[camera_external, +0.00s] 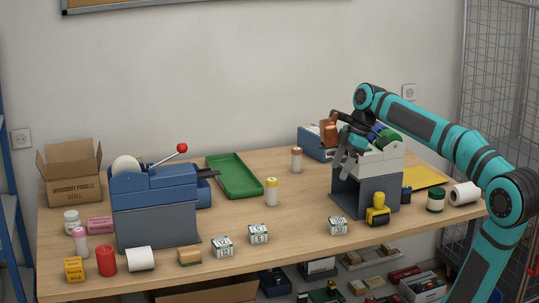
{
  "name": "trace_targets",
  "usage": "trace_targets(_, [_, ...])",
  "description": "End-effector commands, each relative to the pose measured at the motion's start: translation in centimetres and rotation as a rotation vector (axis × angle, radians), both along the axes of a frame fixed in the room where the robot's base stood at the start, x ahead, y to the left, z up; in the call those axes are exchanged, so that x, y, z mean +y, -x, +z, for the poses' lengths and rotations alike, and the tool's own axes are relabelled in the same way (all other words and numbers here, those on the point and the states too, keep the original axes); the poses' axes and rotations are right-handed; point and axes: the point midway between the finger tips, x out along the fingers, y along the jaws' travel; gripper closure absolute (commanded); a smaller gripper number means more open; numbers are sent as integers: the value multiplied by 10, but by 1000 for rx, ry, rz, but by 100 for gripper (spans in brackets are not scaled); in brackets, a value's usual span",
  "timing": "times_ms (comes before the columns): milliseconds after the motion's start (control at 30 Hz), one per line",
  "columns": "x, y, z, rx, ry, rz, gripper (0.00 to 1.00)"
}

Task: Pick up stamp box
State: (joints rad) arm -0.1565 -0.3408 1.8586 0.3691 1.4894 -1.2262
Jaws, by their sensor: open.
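I cannot tell for certain which thing is the stamp box. Small white boxes with dark edges and printed numbers stand along the front of the table: one left of centre (222,248), one beside it (258,234) and one further right (338,226). A small pink box (99,225) and a yellow-orange box (74,269) are at the left. My gripper (345,163) is open, in front of or over the grey and white machine at the right, apart from these boxes. Its fingertips are small and partly lost against the machine.
The grey and white machine (382,187) stands near my arm, with a yellow-handled stamp (378,210) before it. A blue lever machine (155,215) stands left. A green tray (235,176), glue bottles and paper rolls share the table. The table's middle is mostly clear.

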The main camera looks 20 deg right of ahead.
Motion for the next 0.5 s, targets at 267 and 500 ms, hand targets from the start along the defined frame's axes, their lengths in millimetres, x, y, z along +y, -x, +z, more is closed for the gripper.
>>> trace_targets(267, [0,1,-63,2,1,0,31])
trace_targets(500, [0,0,-90,0,0,-1,31])
